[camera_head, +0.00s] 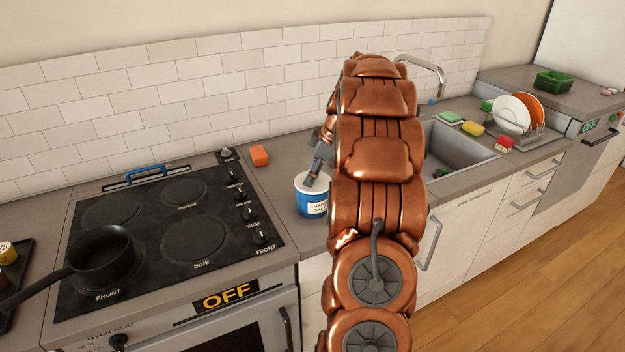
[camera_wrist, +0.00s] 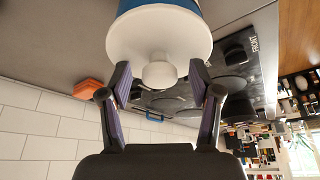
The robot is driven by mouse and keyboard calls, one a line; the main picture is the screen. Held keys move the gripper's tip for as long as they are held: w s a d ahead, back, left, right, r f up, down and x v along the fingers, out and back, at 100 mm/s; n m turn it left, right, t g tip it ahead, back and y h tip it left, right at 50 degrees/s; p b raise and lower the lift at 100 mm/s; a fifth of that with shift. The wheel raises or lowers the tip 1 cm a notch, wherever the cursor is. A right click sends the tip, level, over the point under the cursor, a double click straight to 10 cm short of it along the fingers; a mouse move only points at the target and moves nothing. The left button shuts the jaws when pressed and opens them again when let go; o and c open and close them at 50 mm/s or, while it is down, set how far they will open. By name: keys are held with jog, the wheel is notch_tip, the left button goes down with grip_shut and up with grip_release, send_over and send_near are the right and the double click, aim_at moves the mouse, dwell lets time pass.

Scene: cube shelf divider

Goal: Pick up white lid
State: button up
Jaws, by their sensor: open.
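The white lid (camera_wrist: 135,35) shows round and broad with a white knob (camera_wrist: 160,75) in the wrist view. It sits on a blue and white container (camera_head: 312,204) on the counter beside the stove. In the head view the lid (camera_head: 301,183) is partly hidden by my gripper (camera_head: 311,180), which points down at it from above. My gripper also shows in the wrist view (camera_wrist: 159,66). It is open, with one finger on each side of the knob and gaps visible between the fingers and the knob.
An orange block (camera_head: 259,155) lies on the counter by the wall. A black pan (camera_head: 102,252) sits on the stove (camera_head: 170,230) at left. A sink (camera_head: 455,150) and dish rack (camera_head: 535,135) with plates are at right. My arm hides part of the counter.

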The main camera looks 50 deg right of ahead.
grip_shut()
dwell(0.5)
jog(key=shift+r, duration=0.1)
